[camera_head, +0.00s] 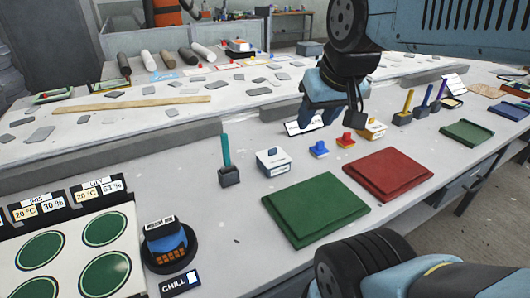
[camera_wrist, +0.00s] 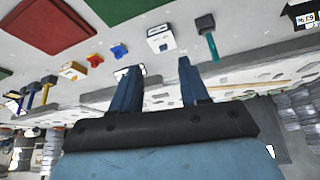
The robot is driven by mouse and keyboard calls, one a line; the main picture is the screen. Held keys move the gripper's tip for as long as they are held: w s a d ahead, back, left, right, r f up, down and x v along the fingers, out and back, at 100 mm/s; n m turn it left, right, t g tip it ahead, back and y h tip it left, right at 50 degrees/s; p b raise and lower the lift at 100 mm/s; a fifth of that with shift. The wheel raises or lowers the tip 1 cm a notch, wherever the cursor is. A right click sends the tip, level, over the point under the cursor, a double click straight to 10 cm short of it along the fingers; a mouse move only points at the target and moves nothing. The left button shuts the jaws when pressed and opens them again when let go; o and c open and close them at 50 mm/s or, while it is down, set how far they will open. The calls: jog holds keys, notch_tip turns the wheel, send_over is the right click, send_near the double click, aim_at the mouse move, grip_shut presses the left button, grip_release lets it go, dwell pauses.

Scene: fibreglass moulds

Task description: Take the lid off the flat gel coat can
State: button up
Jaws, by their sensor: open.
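Two squat white containers stand on the bench, and their labels are too small to read, so I cannot tell which is the gel coat can. One white container (camera_head: 273,164), with a small dark piece on top, also shows in the wrist view (camera_wrist: 161,40). The other white container (camera_head: 371,131), with a yellow-orange top, also shows in the wrist view (camera_wrist: 72,72). Both look closed. My gripper (camera_head: 318,116) is open and empty, held above the bench between and behind them. Its two blue fingers are spread apart in the wrist view (camera_wrist: 158,68).
A blue piece (camera_head: 319,150) and a red piece (camera_head: 346,141) sit between the containers. A green panel (camera_head: 315,209) and a red panel (camera_head: 388,173) lie in front. A teal-handled tool (camera_head: 227,160) stands left. A low grey ledge (camera_head: 115,154) runs behind.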

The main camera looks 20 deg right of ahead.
jog(key=o, duration=0.3)
jog(key=shift+w+r, duration=0.1)
jog(key=shift+w, duration=0.25)
jog(key=shift+o, duration=0.3)
jog(key=shift+n+g, duration=0.3)
jog(key=shift+g, duration=0.4)
jog(key=w, duration=0.6)
jog(key=shift+d, duration=0.4)
jog(key=n+g, duration=0.2)
jog(key=g, duration=0.2)
send_over(272, 149)
jog(key=f, duration=2.2)
jog(key=shift+s+d, duration=0.15)
jog(key=shift+d, duration=0.2)
jog(key=shift+w+a+f, duration=0.1)
jog(key=shift+a+f, duration=0.05)
jog(key=shift+f, duration=1.2)
jog(key=shift+w+a+f, duration=0.1)
jog(key=shift+f, duration=1.2)
